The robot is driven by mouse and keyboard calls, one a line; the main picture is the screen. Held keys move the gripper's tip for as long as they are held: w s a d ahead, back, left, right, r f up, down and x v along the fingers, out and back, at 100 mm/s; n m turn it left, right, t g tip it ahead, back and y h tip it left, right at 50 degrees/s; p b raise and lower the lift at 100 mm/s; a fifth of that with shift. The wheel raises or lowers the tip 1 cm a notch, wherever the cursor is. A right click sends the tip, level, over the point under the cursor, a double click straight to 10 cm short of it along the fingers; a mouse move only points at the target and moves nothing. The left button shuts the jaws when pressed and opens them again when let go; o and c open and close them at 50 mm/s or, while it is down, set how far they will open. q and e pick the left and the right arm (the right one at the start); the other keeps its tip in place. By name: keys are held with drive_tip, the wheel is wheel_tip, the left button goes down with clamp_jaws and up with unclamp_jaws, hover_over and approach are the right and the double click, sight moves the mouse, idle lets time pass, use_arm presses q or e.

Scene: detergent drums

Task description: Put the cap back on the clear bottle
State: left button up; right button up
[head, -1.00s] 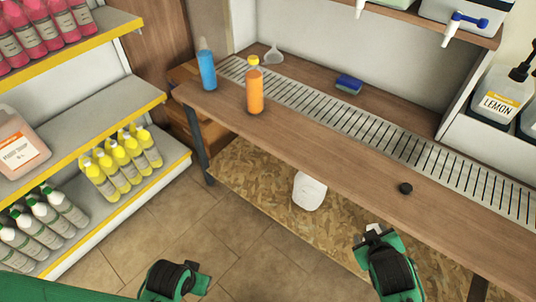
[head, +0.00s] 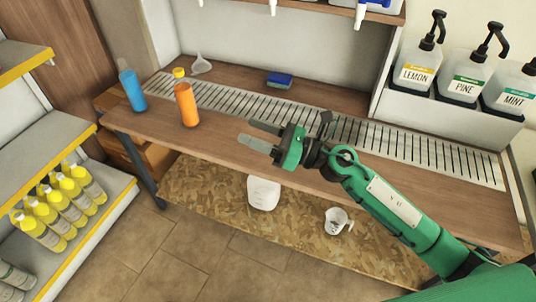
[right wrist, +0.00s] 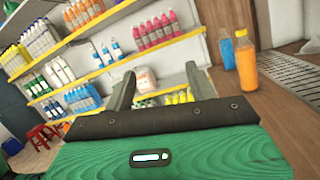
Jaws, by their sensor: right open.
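An orange-filled bottle (head: 187,106) stands upright on the wooden counter with a yellow cap (head: 179,72) at its top. A blue bottle (head: 133,91) with a pale top stands to its left; I cannot tell whether it is capped. I cannot tell which is the clear bottle. Both show in the right wrist view, the orange bottle (right wrist: 246,66) nearer than the blue bottle (right wrist: 227,52). My right gripper (head: 259,135) is open and empty over the counter, right of the orange bottle. The small black cap seen earlier on the counter is not visible now; my right arm covers that area. My left gripper is out of view.
A slotted metal drain strip (head: 425,152) runs along the counter (head: 222,147). A clear funnel (head: 201,64) and blue sponge (head: 279,80) lie behind. Pump bottles stand at right. A white jug (head: 263,193) and white measuring jug (head: 337,220) are below.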

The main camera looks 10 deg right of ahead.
drive_tip(key=w+d+f+n+g+h, duration=0.2)
drive_tip(key=d+f+n+g+h, duration=0.55)
drive_tip(key=f+n, duration=0.4)
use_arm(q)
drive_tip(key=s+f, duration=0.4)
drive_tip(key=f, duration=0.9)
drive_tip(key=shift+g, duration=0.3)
use_arm(e)
drive_tip(key=w+d+r+n+h, duration=0.1)
drive_tip(key=d+h, duration=0.4)
drive_tip(key=d, duration=0.6)
drive_tip(key=w+d+r+n+g+h, duration=0.1)
drive_tip(key=d+n+h, duration=0.3)
drive_tip(key=d, duration=0.7)
drive_tip(key=shift+w+d+r+h, duration=0.25)
drive_tip(key=shift+w+h, duration=0.5)
drive_tip(key=shift+h, duration=0.3)
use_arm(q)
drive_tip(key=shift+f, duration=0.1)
use_arm(e)
drive_tip(key=shift+f+n+g, duration=0.15)
drive_tip(key=shift+n+g, duration=0.1)
wheel_tip(320, 180, down, 8)
drive_tip(key=shift+r+p, duration=0.1)
drive_tip(key=shift+p, duration=0.2)
drive_tip(key=shift+f, duration=0.25)
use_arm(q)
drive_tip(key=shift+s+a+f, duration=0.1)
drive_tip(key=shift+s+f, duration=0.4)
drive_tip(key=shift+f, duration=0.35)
